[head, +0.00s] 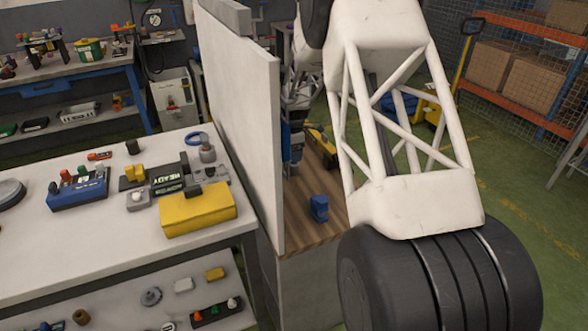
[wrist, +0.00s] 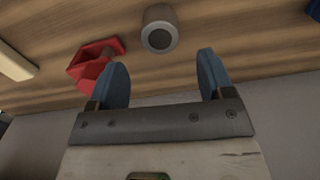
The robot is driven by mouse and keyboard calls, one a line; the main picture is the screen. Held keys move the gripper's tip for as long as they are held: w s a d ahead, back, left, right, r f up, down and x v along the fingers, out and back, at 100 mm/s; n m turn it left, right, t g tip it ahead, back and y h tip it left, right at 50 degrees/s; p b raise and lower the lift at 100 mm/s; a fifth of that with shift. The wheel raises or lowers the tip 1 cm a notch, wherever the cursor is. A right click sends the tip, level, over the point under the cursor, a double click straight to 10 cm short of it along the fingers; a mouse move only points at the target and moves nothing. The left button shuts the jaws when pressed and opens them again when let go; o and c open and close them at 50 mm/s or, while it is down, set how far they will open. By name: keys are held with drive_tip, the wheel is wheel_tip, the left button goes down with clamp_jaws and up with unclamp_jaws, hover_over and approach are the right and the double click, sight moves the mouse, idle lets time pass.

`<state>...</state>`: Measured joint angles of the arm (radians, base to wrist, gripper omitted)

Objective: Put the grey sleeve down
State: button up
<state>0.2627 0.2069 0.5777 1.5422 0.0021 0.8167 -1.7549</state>
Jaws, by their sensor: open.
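The grey sleeve (wrist: 159,38) is a short grey cylinder with a dark round opening. In the wrist view it stands on the wooden surface (wrist: 220,25), just beyond my fingertips and roughly centred between them. My gripper (wrist: 163,62) has its two blue fingers spread apart with nothing between them. No contact with the sleeve shows. In the head view my gripper (head: 290,168) is low over the wooden top (head: 300,225), partly behind the white upright panel. I cannot make out the sleeve on the wooden top in the head view.
A red angular part (wrist: 92,66) lies left of the sleeve, close to my left finger. A cream block (wrist: 14,66) is at the far left. A blue block (head: 319,208) stands near the front of the wooden top. The white panel (head: 243,120) walls off its left side.

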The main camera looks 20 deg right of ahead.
sight(294, 166)
drive_tip(key=shift+f, duration=1.3)
drive_tip(key=shift+d+f, duration=0.15)
drive_tip(key=shift+f, duration=1.15)
drive_tip(key=shift+d+f, duration=0.1)
drive_tip(key=shift+f, duration=1.2)
drive_tip(key=c, duration=1.3)
drive_tip(key=shift+r, duration=0.15)
drive_tip(key=shift+r, duration=4.85)
